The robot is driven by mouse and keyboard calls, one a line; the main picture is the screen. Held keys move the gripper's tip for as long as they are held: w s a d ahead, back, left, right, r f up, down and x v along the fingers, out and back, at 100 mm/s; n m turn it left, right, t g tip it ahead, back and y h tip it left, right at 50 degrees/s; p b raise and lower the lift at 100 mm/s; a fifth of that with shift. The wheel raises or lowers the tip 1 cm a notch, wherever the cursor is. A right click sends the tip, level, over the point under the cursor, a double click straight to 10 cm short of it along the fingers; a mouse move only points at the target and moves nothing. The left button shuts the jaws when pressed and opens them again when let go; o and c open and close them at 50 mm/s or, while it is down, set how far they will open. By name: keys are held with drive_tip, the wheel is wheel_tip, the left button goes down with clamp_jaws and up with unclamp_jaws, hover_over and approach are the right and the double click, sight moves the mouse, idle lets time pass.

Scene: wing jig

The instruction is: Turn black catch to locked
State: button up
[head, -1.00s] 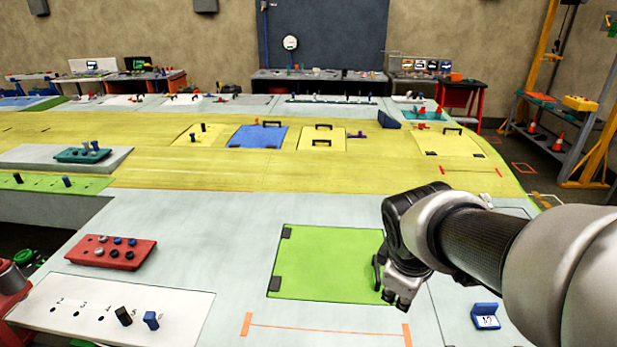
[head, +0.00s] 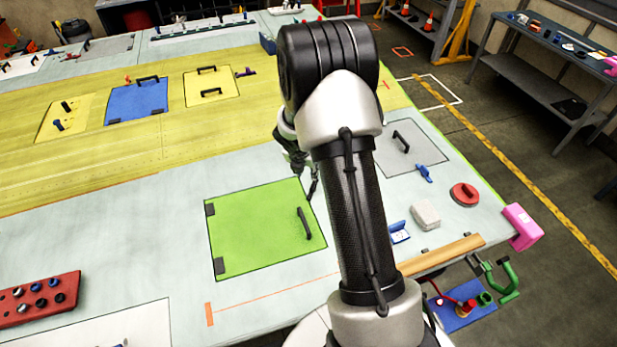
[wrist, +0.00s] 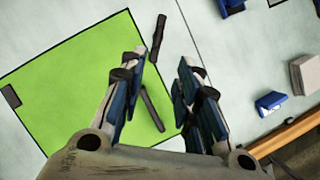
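The black catch (head: 313,185) is a slim dark bar on the grey surface beside the green panel's right edge, near its far right corner. In the wrist view the catch (wrist: 158,36) lies at a slant to that edge, with one end close to it. The green panel (head: 250,240) has a black handle (head: 304,223) near its right side and two dark hinges on its left. My gripper (wrist: 164,62) is open and empty above this area, its fingers apart. In the head view the gripper (head: 294,155) is partly hidden by my arm.
Right of the panel are a blue sign (head: 399,232), a pale block (head: 425,215), a blue catch (head: 424,173), a grey panel (head: 410,150) and a red round piece (head: 464,195). A wooden strip (head: 440,255) runs along the near edge.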

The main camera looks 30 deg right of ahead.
drive_tip(key=x, duration=1.6)
drive_tip(key=shift+w+a+b, duration=0.1)
drive_tip(key=shift+a+b, duration=0.05)
drive_tip(key=shift+b, duration=0.2)
drive_tip(key=shift+w, duration=0.1)
clamp_jaws()
